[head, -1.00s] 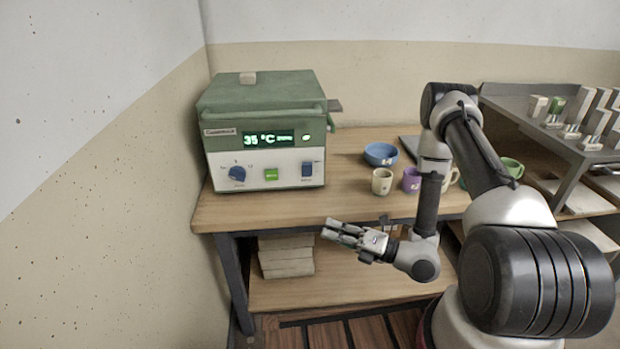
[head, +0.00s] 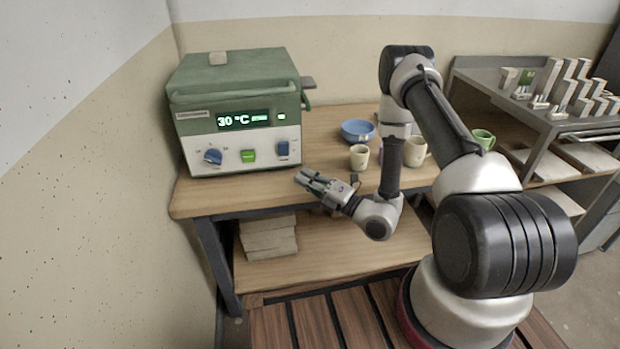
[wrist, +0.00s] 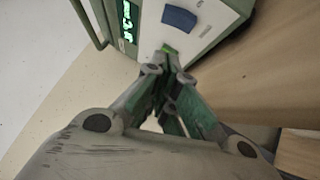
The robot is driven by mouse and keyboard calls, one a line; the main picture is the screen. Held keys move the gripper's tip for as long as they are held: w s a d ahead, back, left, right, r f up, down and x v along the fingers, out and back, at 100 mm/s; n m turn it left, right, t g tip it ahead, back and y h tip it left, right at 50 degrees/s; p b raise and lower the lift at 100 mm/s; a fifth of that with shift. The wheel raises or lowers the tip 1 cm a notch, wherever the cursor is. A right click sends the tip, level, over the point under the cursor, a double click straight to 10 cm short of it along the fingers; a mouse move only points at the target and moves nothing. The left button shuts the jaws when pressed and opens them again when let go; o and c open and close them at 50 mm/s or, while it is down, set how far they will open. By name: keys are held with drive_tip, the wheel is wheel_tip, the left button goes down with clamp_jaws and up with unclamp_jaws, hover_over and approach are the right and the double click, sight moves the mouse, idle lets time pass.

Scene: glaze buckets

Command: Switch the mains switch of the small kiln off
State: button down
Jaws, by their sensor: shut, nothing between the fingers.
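The small kiln (head: 238,100) is a green box with a white front panel at the left end of the wooden table. Its display (head: 243,120) is lit and reads 30 °C. The blue mains switch (head: 283,149) is at the right of the panel; it also shows in the wrist view (wrist: 179,18). A green button (head: 248,156) and a blue knob (head: 213,157) are left of it. My gripper (head: 300,175) is shut and empty, in front of the panel, below and slightly right of the switch. In the wrist view the fingertips (wrist: 166,58) point at the panel, apart from the switch.
A blue bowl (head: 358,131), a cream mug (head: 359,157) and other mugs stand right of the kiln. White blocks (head: 268,238) are stacked on the lower shelf. A grey rack with small pieces (head: 550,120) is at the right. A wall (head: 90,150) closes the left side.

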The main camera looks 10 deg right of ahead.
sight(284, 149)
drive_tip(key=x, duration=0.5)
drive_tip(key=shift+w+a+r, duration=0.2)
drive_tip(key=shift+w+a, duration=0.05)
drive_tip(key=shift+a, duration=0.05)
drive_tip(key=shift+w+r, duration=0.2)
drive_tip(key=shift+w, duration=0.45)
drive_tip(key=shift+w+r, duration=0.2)
drive_tip(key=shift+w, duration=0.5)
drive_tip(key=shift+w+r, duration=0.2)
drive_tip(key=shift+w, duration=0.45)
